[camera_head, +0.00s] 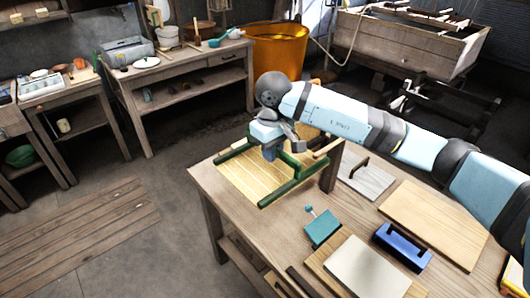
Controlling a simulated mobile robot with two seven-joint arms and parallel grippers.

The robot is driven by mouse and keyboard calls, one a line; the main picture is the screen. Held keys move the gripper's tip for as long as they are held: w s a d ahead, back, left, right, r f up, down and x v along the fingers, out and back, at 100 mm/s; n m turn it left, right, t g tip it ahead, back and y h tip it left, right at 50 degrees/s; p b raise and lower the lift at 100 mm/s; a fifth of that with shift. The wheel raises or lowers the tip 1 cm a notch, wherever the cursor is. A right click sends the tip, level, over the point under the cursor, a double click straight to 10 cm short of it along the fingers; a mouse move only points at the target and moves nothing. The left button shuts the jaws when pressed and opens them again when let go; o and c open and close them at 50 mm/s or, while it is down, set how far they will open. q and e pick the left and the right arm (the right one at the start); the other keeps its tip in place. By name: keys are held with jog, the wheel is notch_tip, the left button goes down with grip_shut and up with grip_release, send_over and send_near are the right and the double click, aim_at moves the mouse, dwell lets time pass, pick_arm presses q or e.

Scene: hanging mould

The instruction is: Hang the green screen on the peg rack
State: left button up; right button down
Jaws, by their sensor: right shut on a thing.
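The green screen (237,181), a green frame around a pale yellow ribbed mesh, is at the left end of the wooden table, roughly flat. I cannot tell whether it touches the tabletop. My right gripper (285,152) is over its far right part and shut on the green screen; the arm hides part of the frame and the exact grip. A wooden post with a short peg, apparently the peg rack (329,174), stands just right of the screen. Much of the rack is hidden behind my right arm. My left gripper is not in view.
An orange tub (279,48) stands behind. Floor left of the table is clear except for slats (80,235).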

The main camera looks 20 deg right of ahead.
jog(key=shift+w+d+p, duration=0.25)
jog(key=shift+w+d, duration=0.2)
jog(key=shift+d, duration=0.85)
jog(key=shift+w+d+p, duration=0.3)
jog(key=shift+w+d, duration=0.15)
jog(key=shift+d, duration=0.85)
jog(key=shift+w+d+p, duration=0.25)
jog(key=shift+w+d, duration=0.2)
jog(key=shift+d, duration=0.85)
jog(key=shift+w+d+f+b, duration=0.1)
jog(key=shift+d+f+b, duration=0.05)
jog(key=shift+d+b, duration=0.25)
jog(key=d, duration=0.1)
jog(key=w+d+b, duration=0.1)
jog(key=d, duration=0.1)
jog(key=d+b, duration=0.1)
jog(key=shift+w+d, duration=0.35)
jog(key=shift+f+b, duration=0.55)
jog(key=shift+b, duration=0.25)
jog(key=c, duration=1.1)
grip_release()
